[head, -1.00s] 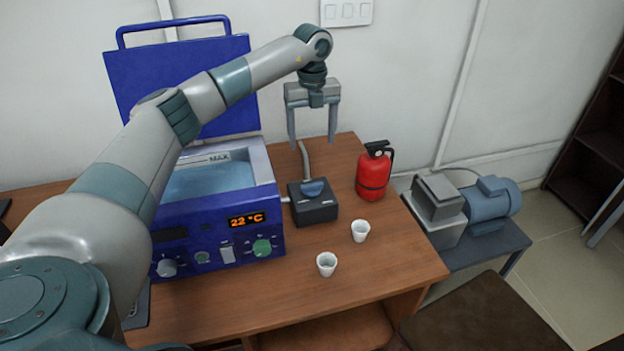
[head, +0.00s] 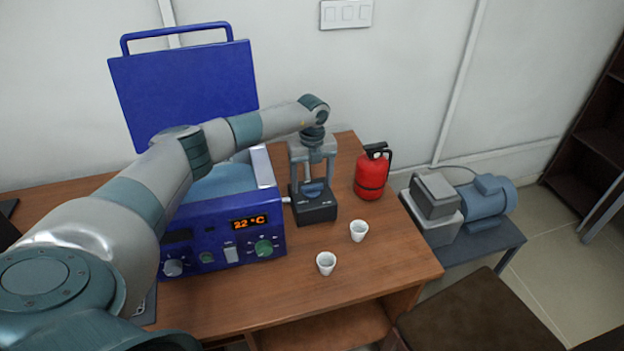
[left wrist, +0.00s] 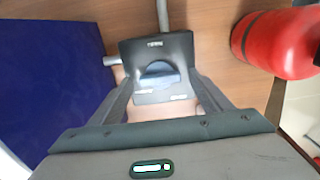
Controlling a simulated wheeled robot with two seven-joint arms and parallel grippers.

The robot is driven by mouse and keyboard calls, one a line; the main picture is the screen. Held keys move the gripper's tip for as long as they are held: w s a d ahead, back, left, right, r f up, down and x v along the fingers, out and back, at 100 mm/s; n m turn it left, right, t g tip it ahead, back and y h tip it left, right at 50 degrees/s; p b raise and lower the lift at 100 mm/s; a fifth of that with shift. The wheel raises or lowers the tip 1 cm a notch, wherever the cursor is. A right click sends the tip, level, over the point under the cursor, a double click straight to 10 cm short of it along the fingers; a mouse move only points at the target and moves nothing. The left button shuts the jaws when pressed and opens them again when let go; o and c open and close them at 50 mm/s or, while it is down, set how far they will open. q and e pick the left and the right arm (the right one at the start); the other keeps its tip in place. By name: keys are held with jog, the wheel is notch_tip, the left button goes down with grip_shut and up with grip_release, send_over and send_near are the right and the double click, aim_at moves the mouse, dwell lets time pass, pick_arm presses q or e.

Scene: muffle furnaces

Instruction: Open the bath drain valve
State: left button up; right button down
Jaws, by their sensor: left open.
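The bath drain valve is a dark box (head: 314,213) with a blue-grey knob (head: 312,189) on top, standing on the table beside the blue water bath (head: 190,225). It also shows in the left wrist view as the dark box (left wrist: 185,48) with its knob (left wrist: 158,76). My left gripper (head: 312,181) points down over the box, open, its two fingers to either side of the knob. I cannot tell whether the fingers touch the knob or box. The bath's lid (head: 185,92) stands open and water shows inside. My right gripper is not in view.
A red extinguisher (head: 371,174) stands right of the valve. Two white cups (head: 359,231) (head: 326,263) stand in front of it on the wooden table (head: 385,268). A pump (head: 484,205) sits on a low side table. A grey pipe (left wrist: 163,14) runs from the valve box.

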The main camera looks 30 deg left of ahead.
pick_arm(q)
jog(key=shift+f, duration=0.2)
jog(key=c, duration=1)
jog(key=shift+c, duration=0.2)
